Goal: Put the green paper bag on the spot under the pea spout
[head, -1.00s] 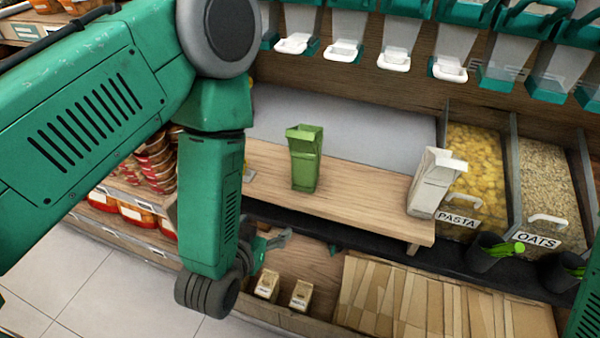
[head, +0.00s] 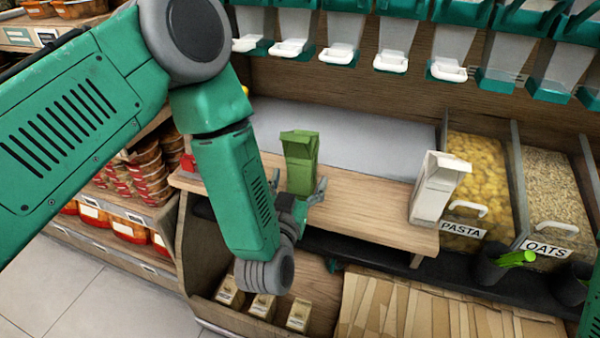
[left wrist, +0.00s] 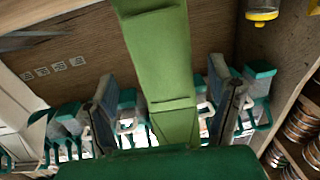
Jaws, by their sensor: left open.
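The green paper bag (head: 299,155) stands upright on the wooden shelf, left of its middle. In the left wrist view the bag (left wrist: 160,60) runs down the centre between the two fingers. My left gripper (head: 299,188) is open, with one finger on each side of the bag's lower part. I cannot tell whether the fingers touch it. White-handled dispenser spouts (head: 341,54) hang above the back of the shelf. I cannot read which one is for peas. My right gripper is out of view.
A white paper bag (head: 436,190) stands at the shelf's right end, beside the pasta bin (head: 477,175) and oats bin (head: 555,190). The grey strip (head: 350,135) behind the green bag is clear. Small packets (head: 263,306) and flat brown bags (head: 420,310) lie below.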

